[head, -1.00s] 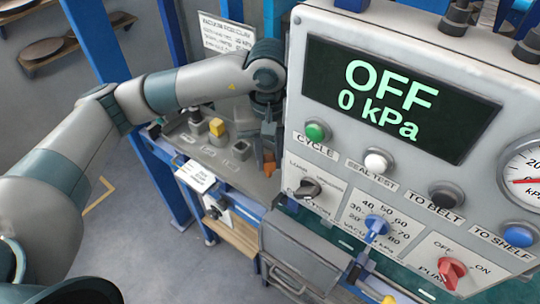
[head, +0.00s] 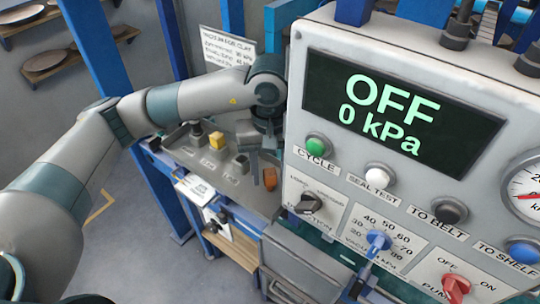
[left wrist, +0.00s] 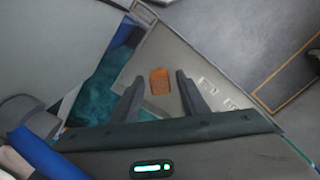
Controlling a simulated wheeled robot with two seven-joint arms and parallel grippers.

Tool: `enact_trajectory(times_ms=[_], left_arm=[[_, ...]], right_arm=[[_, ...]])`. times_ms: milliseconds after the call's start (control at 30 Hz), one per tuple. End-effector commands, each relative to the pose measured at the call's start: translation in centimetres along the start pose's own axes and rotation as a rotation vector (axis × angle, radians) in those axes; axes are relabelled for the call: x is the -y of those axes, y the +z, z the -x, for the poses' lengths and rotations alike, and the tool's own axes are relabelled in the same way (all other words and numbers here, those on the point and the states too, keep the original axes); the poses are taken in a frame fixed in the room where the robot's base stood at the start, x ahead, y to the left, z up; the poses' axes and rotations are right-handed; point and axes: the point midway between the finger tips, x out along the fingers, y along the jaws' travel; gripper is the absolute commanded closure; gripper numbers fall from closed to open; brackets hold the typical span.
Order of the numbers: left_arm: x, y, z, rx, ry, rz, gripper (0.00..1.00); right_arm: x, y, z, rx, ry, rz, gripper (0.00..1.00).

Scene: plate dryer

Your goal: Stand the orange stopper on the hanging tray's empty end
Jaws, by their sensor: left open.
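The orange stopper (head: 269,179) stands on the bare right end of the grey hanging tray (head: 240,194). My left gripper (head: 264,160) is open just above and behind it in the head view. In the left wrist view the stopper (left wrist: 160,82) shows in the gap between the two spread fingers (left wrist: 160,92), with clear space on both sides. The fingers do not appear to touch it. The tray also shows in the left wrist view (left wrist: 185,55). My right gripper is in neither view.
The big control panel (head: 400,40) reads OFF, 0 kPa and stands close on the right. Open floor lies to the left.

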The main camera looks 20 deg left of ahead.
Motion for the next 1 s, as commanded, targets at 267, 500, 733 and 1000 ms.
enact_trajectory(times_ms=[267, 500, 733, 1000], left_arm=[[-0.1, -0.1, 1.5, -0.003, 0.002, 0.001, 0.59], [-0.1, -0.1, 5.3, -0.004, 0.004, -0.002, 0.59], [0.0, -0.1, 9.0, -0.004, 0.001, 0.000, 0.59], [0.0, -0.1, 11.6, -0.002, 0.001, 0.001, 0.59]], right_arm=[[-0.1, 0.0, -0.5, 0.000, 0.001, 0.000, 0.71], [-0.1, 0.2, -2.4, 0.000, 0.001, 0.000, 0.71], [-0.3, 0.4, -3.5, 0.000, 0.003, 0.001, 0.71], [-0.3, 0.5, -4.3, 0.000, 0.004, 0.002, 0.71]])
